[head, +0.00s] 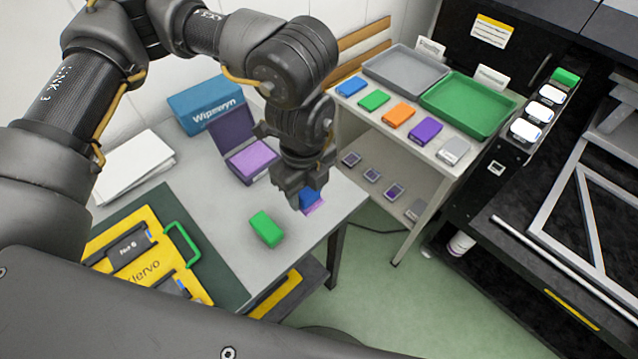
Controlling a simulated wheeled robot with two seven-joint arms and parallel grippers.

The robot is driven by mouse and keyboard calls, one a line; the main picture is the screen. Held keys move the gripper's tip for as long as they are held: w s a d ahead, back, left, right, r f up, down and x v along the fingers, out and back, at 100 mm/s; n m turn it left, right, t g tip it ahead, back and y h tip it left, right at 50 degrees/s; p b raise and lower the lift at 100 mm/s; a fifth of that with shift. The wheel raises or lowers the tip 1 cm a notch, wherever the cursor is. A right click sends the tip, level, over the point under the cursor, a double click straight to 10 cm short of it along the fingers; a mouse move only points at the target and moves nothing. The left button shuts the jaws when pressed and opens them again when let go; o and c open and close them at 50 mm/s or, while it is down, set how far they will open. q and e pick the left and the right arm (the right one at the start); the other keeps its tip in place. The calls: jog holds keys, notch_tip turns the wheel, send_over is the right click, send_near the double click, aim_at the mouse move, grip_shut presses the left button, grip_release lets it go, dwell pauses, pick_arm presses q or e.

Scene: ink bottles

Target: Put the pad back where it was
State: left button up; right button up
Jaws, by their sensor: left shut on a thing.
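My left gripper (298,190) points down over the right part of the grey table (215,205). It is shut on a small blue block (312,196), which is partly hidden by the fingers. A purple patch (315,208) shows just below the block; I cannot tell whether they touch. An open purple pad case (252,161) lies behind and left of the gripper, its dark lid (231,127) raised. A green block (266,229) lies on the table, left of and nearer than the gripper. My right gripper is not in view.
A side stand holds blue (352,86), green (374,100), orange (399,115), purple (425,131) and grey (453,150) blocks, plus grey (408,70) and green (470,102) trays. A blue box (205,101), white papers (135,165) and a yellow case (150,255) take up the table's left.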

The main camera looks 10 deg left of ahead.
pick_arm(q)
jog(key=w+f, duration=0.2)
jog(key=w, duration=0.1)
jog(key=w+f, duration=0.2)
jog(key=w, duration=0.1)
jog(key=w+f+p, duration=0.1)
jog(key=w+f, duration=0.1)
jog(key=f, duration=0.1)
jog(key=shift+w+d+f, duration=0.1)
jog(key=shift+w+d, duration=0.15)
jog(key=shift+w, duration=0.15)
jog(key=shift+w+f, duration=0.25)
jog(key=shift+f, duration=1.6)
jog(key=shift+f, duration=0.2)
jog(key=o, duration=0.9)
jog(key=shift+r, duration=0.15)
